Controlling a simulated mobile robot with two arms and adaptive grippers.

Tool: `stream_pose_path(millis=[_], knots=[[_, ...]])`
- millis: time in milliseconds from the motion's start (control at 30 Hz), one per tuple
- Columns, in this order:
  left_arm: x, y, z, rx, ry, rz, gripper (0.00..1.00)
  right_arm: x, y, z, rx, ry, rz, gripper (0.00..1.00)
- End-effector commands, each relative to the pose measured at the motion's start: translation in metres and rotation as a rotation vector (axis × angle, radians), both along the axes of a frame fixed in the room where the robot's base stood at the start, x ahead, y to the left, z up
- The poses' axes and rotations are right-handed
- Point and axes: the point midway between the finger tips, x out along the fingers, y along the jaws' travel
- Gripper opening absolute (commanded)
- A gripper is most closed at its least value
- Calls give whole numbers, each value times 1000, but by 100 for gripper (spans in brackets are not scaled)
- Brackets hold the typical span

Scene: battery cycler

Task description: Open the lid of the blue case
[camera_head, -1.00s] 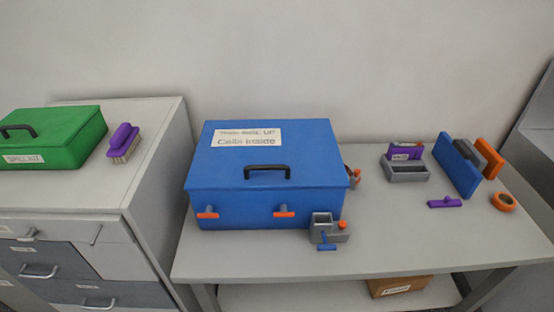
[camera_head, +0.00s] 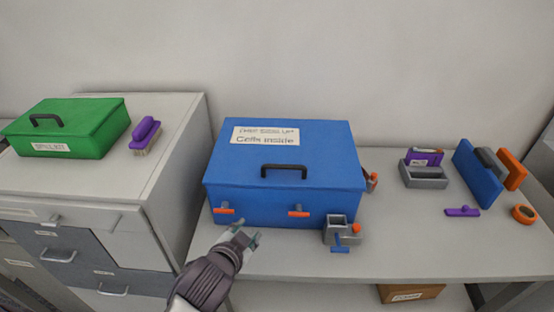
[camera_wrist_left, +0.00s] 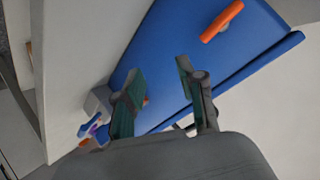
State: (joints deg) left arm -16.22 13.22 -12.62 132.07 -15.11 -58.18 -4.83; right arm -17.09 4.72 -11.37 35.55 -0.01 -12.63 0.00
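The blue case (camera_head: 270,155) stands on the grey table with its lid down. A black handle (camera_head: 284,168) and a white label are on the lid. Two orange-tipped latches, a left one (camera_head: 224,210) and a right one (camera_head: 298,212), are on its front. My left gripper (camera_head: 248,240) is in front of the case, below and between the latches, apart from it. In the left wrist view its fingers (camera_wrist_left: 160,90) are spread and empty, with the case front (camera_wrist_left: 190,50) and one orange latch (camera_wrist_left: 222,22) beyond. My right gripper is not in view.
A small grey device (camera_head: 342,232) with a blue lever stands at the case's front right corner. A green case (camera_head: 75,130) and purple brush (camera_head: 146,134) are on the left cabinet. A grey holder (camera_head: 424,176) and other items stand at right.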

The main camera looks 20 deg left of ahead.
Motion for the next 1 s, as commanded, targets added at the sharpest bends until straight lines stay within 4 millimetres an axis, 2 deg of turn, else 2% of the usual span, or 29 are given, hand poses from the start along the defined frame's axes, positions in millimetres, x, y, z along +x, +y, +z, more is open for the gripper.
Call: stream_pose_path(millis=[33,100,167,267,333,400,467,533,633,700,767,800,867,900,1000], knots=[[22,-2,25,51,-106,-36,39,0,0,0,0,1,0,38],[47,-9,61,129,-258,-92,39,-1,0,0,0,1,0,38],[66,-18,96,208,-400,-148,39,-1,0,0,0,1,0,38],[90,-41,166,378,-675,-264,39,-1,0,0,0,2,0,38],[96,-68,220,539,-902,-374,39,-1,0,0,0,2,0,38],[91,-101,268,737,-1142,-508,39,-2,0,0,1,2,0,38],[80,-132,296,923,-1334,-638,39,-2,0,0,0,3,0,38],[64,-163,310,1155,-1527,-808,39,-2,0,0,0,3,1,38],[48,-189,301,1507,-1725,-1088,39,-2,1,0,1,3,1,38],[47,-189,282,1761,-1790,-1318,39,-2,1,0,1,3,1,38],[53,-174,264,1969,-1782,-1533,39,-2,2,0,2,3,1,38],[60,-159,253,-2013,1679,1618,39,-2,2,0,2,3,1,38],[71,-129,242,-1937,1419,1640,39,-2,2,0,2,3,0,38],[78,-106,238,-1890,1264,1660,39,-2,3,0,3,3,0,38],[90,-52,237,-1787,959,1710,39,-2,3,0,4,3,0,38]])
